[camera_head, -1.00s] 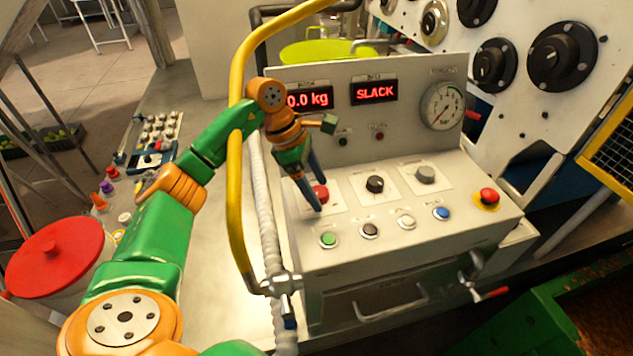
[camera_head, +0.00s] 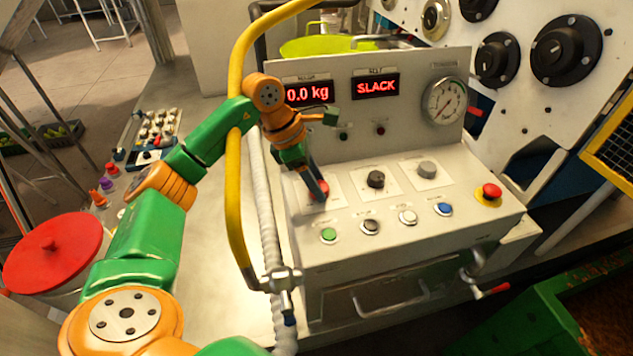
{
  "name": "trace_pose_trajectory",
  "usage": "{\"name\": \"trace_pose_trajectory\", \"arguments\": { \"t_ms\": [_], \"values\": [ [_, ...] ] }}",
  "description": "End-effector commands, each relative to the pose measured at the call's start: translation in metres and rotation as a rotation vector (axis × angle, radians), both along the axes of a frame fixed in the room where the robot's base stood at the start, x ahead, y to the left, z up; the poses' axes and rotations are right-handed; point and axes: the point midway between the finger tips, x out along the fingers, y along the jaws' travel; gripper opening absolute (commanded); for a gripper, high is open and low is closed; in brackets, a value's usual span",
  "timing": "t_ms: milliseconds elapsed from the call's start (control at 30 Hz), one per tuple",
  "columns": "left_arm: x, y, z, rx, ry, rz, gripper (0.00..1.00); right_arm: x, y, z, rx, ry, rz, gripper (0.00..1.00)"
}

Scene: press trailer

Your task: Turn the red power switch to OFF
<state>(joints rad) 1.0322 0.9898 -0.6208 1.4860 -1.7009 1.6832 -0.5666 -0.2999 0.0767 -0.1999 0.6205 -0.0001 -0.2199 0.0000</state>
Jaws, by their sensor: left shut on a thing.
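The red power switch (camera_head: 324,187) is a red knob on a white plate at the left of the control box's sloping top. My left gripper (camera_head: 318,191) comes down on it from above and is shut on it. The fingers hide most of the knob, so I cannot tell which way it points. The control box (camera_head: 400,272) has lit red displays reading 0.0 kg (camera_head: 308,94) and SLACK (camera_head: 376,86). My right gripper is not in view.
A black knob (camera_head: 376,179) and a grey knob (camera_head: 427,169) sit to the right. Green (camera_head: 329,234), white (camera_head: 408,216) and blue (camera_head: 443,209) buttons line the front, with a red mushroom button (camera_head: 491,191) at the right. A yellow pipe (camera_head: 234,180) stands left of the box, close by my left arm.

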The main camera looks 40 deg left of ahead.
Motion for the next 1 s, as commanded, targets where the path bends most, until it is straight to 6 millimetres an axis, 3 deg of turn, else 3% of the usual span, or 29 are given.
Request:
{"name": "trace_pose_trajectory", "arguments": {
  "t_ms": [1000],
  "values": [
    [-0.001,-0.006,0.001,-0.002,-0.007,0.952,0.00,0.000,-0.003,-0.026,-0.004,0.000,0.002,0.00]
  ]
}}
